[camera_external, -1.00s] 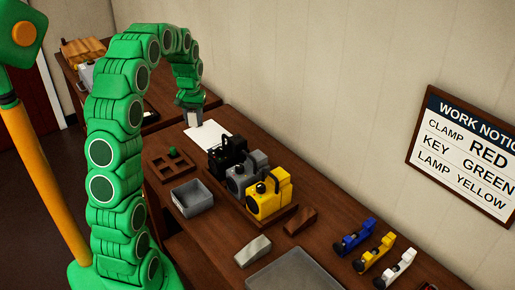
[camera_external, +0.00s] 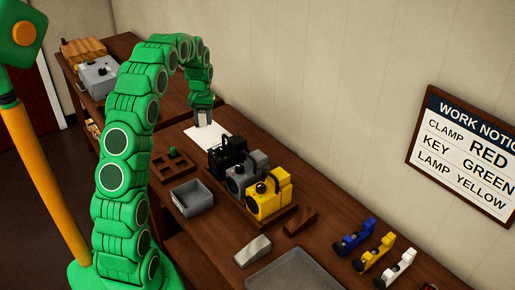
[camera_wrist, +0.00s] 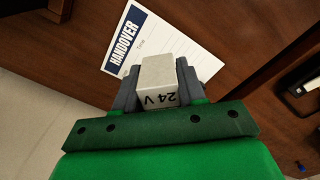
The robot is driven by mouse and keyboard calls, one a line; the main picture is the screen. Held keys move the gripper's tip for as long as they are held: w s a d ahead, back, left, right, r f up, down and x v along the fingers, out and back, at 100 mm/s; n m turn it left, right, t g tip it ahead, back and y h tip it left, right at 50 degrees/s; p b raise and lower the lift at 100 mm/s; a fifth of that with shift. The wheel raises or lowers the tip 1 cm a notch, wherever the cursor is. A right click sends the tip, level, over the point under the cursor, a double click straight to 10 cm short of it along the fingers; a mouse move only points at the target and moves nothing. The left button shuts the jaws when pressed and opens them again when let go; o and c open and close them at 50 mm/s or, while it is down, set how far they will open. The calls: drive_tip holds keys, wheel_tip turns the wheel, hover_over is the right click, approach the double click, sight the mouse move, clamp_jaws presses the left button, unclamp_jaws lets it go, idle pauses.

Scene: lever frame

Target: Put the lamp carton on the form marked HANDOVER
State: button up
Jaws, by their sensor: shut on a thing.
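My gripper (camera_external: 204,117) is shut on a small pale carton (camera_wrist: 158,82) marked "24 V", which sits between the two grey fingers in the wrist view. The white form (camera_wrist: 150,32) headed HANDOVER in a dark blue band lies on the brown table just beyond the carton, partly hidden by it and the fingers. In the external view the gripper is over the far part of the form (camera_external: 214,138). The carton is hard to make out there. I cannot tell whether it touches the form.
Black, grey (camera_external: 241,180) and yellow (camera_external: 268,196) devices stand in a row near the form. A brown compartment tray (camera_external: 172,164) and a grey bin (camera_external: 191,198) are beside them. A wall notice (camera_external: 465,155) reads clamp red, key green, lamp yellow.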

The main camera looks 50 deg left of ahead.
hover_over(211, 135)
drive_tip(key=shift+s+d+f, duration=0.1)
drive_tip(key=shift+f, duration=4.5)
drive_tip(key=shift+f, duration=0.1)
drive_tip(key=o, duration=1)
wheel_tip(211, 135, up, 12)
drive_tip(key=shift+r, duration=0.15)
